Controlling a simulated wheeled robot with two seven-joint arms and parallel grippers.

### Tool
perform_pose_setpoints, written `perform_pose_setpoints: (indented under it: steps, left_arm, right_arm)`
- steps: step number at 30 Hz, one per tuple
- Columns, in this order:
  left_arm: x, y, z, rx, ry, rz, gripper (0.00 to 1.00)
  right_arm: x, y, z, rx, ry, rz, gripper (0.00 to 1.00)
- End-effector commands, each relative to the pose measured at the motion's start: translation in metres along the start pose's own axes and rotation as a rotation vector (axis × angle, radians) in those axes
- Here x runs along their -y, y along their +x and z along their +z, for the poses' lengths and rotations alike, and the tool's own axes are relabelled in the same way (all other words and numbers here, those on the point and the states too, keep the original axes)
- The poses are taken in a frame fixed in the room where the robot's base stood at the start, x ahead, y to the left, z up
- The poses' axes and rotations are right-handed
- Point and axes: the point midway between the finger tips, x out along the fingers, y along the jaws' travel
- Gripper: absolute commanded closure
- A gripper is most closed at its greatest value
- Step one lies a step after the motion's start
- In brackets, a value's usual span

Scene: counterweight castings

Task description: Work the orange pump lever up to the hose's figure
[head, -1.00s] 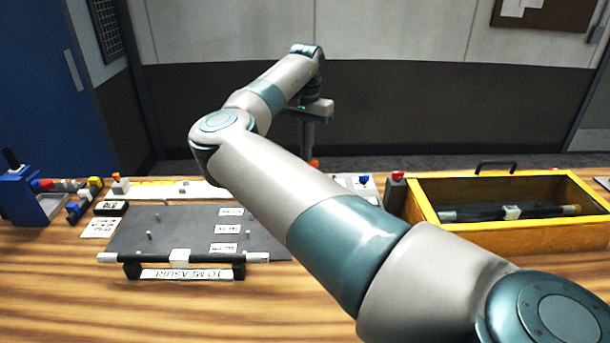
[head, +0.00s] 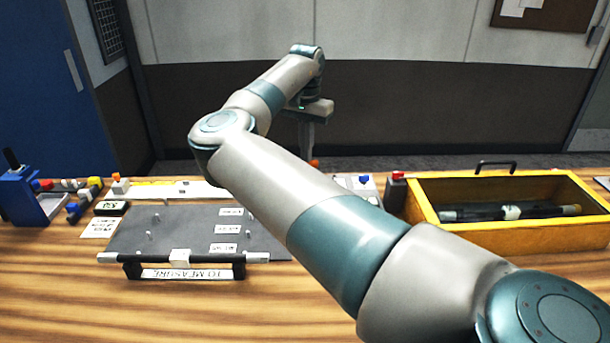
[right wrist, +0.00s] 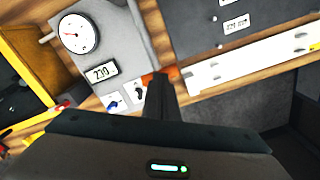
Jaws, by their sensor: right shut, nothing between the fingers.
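The orange pump lever (head: 315,162) shows as a small orange end just below my right gripper (head: 311,152) at the back of the table in the head view. In the right wrist view the lever (right wrist: 160,74) lies across the tip of my right gripper (right wrist: 159,82), which is shut and empty; whether they touch is unclear. A round white gauge (right wrist: 78,33) with a red needle and a small display (right wrist: 102,72), seeming to read 270, sit on a grey panel. A dark hose (head: 215,258) with a white tag lies on the TO MEASURE stand; its figure is unreadable. My left gripper is out of view.
A yellow crate (head: 520,244) at the right holds another dark hose (head: 465,214). A red-topped block (head: 396,190) stands beside it. A grey board (head: 180,232) with pegs and labels lies left of centre. My right arm hides the middle of the table.

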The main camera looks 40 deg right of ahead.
Motion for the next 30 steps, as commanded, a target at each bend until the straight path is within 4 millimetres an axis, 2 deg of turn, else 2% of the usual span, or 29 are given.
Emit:
perform_pose_setpoints:
  steps: [30]
  left_arm:
    - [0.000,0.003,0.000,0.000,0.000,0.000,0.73]
  right_arm:
    - [0.000,0.039,0.001,0.005,0.000,0.003,1.00]
